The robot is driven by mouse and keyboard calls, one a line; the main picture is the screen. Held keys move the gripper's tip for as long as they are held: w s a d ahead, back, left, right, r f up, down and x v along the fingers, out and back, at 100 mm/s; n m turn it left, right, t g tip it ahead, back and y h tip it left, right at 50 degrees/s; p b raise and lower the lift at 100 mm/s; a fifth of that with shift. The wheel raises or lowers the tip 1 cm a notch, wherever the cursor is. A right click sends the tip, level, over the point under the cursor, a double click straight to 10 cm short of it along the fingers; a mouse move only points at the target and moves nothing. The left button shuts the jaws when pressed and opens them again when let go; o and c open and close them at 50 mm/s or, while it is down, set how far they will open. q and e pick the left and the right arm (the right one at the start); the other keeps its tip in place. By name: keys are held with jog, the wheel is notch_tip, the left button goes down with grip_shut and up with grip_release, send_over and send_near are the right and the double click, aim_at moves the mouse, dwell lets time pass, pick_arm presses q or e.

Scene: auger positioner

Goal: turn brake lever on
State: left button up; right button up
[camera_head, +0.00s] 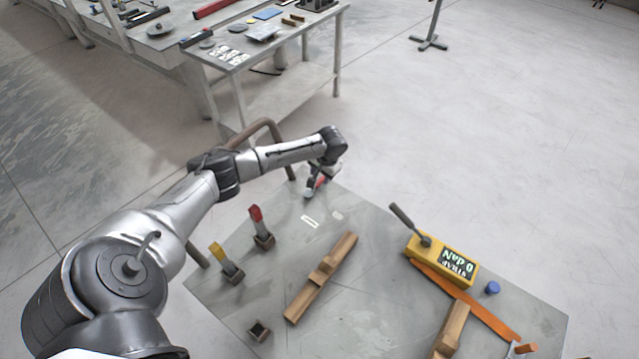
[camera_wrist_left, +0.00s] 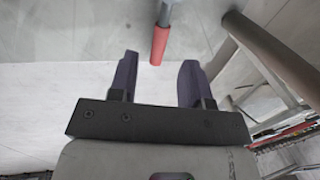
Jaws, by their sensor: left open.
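A lever with a red grip and a grey rod (camera_head: 320,182) stands at the far corner of the grey table, partly hidden by my left wrist. No label shows whether it is the brake lever. In the left wrist view its red grip (camera_wrist_left: 160,45) lies ahead of the gap between my left fingers, apart from both. My left gripper (camera_wrist_left: 157,75) is open and empty, with two dark fingers spread. In the head view my left gripper (camera_head: 327,171) is small and partly hidden beside this lever. My right gripper is not in view.
A red-handled lever (camera_head: 257,218) and a yellow-handled one (camera_head: 219,256) stand in sockets at the table's left. A yellow box (camera_head: 455,262) with a dark lever, wooden bars (camera_head: 320,278) and an orange strap (camera_head: 465,301) lie rightward. A brown tube frame (camera_head: 269,124) runs behind my arm.

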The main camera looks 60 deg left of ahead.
aim_at(319, 182)
pick_arm(q)
jog(key=shift+s+a+f+b, duration=0.1)
jog(key=shift+a+f+b, duration=0.1)
jog(key=shift+f, duration=0.55)
jog(key=shift+a+f+b, duration=0.1)
jog(key=shift+f+b, duration=0.1)
jog(key=shift+f, duration=0.6)
jog(key=shift+s+a+f+b, duration=0.1)
jog(key=shift+a+f+b, duration=0.1)
jog(key=shift+f, duration=0.55)
jog(key=shift+d, duration=0.1)
jog(key=shift+c, duration=0.2)
grip_shut()
